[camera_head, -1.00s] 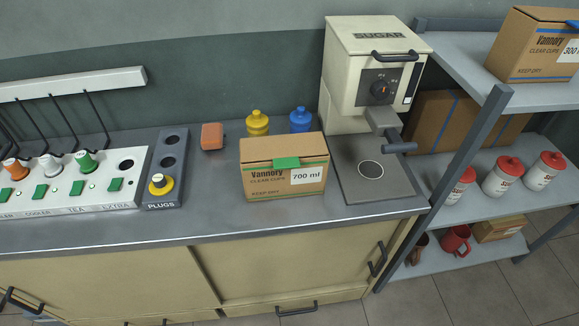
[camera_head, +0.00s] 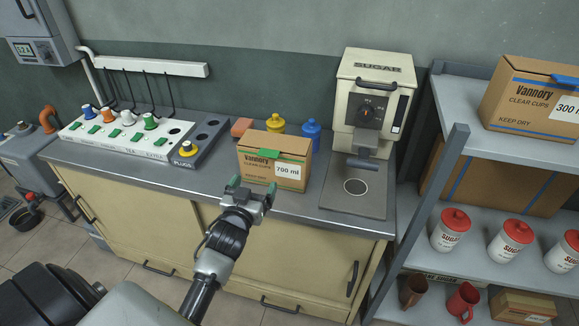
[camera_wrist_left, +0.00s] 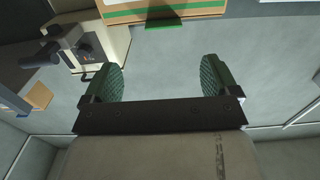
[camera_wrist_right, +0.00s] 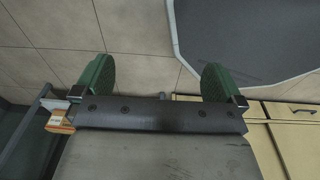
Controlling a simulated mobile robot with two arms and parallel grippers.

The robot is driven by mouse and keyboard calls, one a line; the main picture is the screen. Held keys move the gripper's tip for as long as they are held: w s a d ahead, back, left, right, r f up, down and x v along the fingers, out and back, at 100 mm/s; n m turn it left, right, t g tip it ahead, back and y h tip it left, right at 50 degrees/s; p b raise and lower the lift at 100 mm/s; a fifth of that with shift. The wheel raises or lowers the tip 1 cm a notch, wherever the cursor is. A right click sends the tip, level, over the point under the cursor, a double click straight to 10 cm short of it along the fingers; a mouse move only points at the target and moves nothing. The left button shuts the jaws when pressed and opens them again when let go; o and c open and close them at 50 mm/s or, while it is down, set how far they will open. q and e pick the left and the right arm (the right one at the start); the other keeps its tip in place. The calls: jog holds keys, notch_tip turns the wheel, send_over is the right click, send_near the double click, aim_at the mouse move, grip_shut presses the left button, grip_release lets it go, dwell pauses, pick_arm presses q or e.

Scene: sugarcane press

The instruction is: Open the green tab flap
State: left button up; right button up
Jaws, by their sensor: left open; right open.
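A cardboard "Vannory clear cups 700 ml" box (camera_head: 250,170) stands on the steel counter, its lid closed. The green tab flap (camera_head: 269,154) lies folded at the top front edge. My left gripper (camera_head: 252,187) is open and empty, in front of and below the box, jaws pointing toward it.
A sugar machine (camera_head: 368,105) stands right of the box. A yellow bottle (camera_head: 275,124), a blue bottle (camera_head: 311,131) and an orange block (camera_head: 242,127) are behind it. A plug panel (camera_head: 130,137) is at left. A shelf rack (camera_head: 450,140) stands at right.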

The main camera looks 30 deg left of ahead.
pick_arm(q)
jog(key=a+x, duration=0.1)
jog(key=x, duration=0.3)
jog(key=p, duration=0.1)
send_near(273, 145)
jog(key=d+x, duration=0.1)
jog(key=x, duration=0.2)
jog(key=shift+w+a+f, duration=0.2)
jog(key=shift+w+a, duration=0.3)
jog(key=shift+a, duration=0.15)
pick_arm(e)
jog(key=shift+w+a+r, duration=0.45)
jog(key=shift+a+r, duration=0.2)
jog(key=shift+a, duration=0.1)
pick_arm(q)
jog(key=shift+c, duration=0.4)
jog(key=c, duration=1.2)
jog(key=shift+r, duration=0.1)
pick_arm(e)
jog(key=shift+s+a+r, duration=0.15)
jog(key=shift+a, duration=0.3)
